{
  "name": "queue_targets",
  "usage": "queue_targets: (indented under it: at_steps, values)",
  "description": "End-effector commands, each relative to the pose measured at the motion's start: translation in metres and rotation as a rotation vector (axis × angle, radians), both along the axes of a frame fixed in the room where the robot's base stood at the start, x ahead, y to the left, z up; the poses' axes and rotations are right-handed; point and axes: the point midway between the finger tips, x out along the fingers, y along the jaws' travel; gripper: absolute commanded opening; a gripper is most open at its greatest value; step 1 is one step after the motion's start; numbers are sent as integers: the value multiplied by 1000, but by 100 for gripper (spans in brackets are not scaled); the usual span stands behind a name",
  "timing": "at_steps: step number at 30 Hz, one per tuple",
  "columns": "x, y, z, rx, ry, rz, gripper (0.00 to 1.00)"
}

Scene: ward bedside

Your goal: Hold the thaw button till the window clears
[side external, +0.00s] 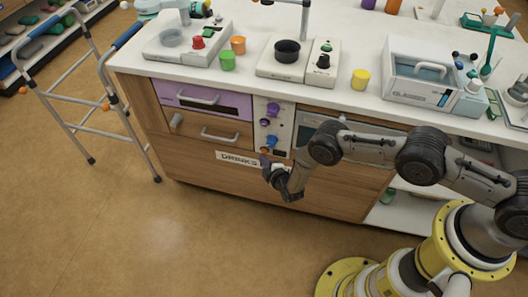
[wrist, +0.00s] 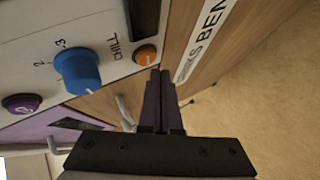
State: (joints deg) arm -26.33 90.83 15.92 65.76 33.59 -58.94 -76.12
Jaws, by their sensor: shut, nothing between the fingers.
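My gripper (wrist: 160,74) is shut and empty, its dark fingers side by side. In the side view my gripper (side external: 267,163) is at the lower end of the control panel (side external: 285,112) on the cabinet front. In the wrist view the fingertips are just beside an orange round button (wrist: 147,54); I cannot tell whether they touch it. The label by the blue knob (wrist: 80,70) and orange button reads CHILL. A purple round button (wrist: 22,103) is farther left. No THAW label is readable. A dark rectangle (wrist: 144,18) is on the panel; I cannot tell whether it is the window.
A purple drawer (side external: 205,100) with a handle is left of the panel. A sign reading DRINKS (side external: 238,158) is below it. Cups and appliances stand on the white counter (side external: 335,85). A walking frame (side external: 70,125) stands at the left. The floor in front is clear.

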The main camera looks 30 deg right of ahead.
Motion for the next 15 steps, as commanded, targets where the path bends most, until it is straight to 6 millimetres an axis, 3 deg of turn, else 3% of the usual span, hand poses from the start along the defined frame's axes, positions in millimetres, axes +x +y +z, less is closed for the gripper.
queue_targets:
  at_steps: [15]
  values:
    - [-29,31,0,1,0,2,0]
